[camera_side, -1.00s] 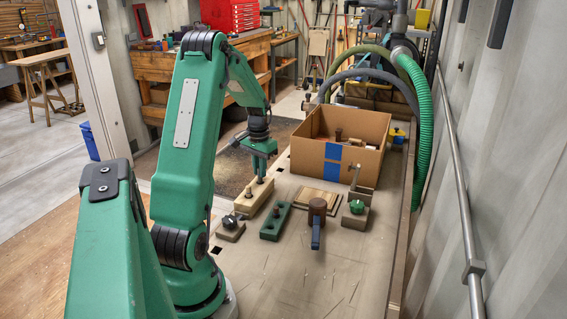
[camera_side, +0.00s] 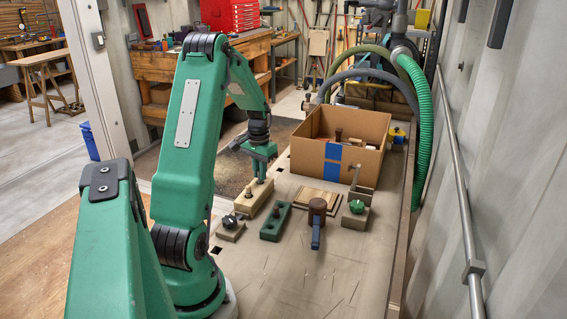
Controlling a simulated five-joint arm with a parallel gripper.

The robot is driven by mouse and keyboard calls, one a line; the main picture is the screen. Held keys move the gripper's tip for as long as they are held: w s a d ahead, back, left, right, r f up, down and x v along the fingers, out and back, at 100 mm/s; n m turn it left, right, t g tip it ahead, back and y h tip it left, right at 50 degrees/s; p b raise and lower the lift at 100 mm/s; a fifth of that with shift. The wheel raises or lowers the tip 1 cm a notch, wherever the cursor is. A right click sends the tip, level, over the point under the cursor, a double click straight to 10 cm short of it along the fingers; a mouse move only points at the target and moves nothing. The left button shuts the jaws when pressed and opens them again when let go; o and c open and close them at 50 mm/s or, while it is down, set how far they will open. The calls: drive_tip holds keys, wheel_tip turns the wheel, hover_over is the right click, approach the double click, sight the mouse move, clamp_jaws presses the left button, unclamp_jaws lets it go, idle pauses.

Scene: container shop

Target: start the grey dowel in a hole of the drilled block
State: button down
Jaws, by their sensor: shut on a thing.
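My gripper (camera_side: 262,174) points down over the far end of a pale wooden block (camera_side: 252,202), which looks like the drilled block. It is shut on a small, thin piece, most likely the grey dowel, mostly hidden by the fingers. The piece's lower end is at or just above the block's top. I cannot tell whether it is in a hole. A dark peg stands upright in the nearer part of the block. A green block (camera_side: 271,228) with a dark peg in it lies just to the right.
An open cardboard box (camera_side: 357,158) with blue tape stands behind. The table's front is clear.

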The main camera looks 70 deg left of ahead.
drive_tip(key=shift+f, duration=0.2)
idle(0.3)
drive_tip(key=c, duration=1.3)
unclamp_jaws()
drive_tip(key=shift+c, duration=0.2)
drive_tip(key=shift+r, duration=0.15)
drive_tip(key=shift+r, duration=3.4)
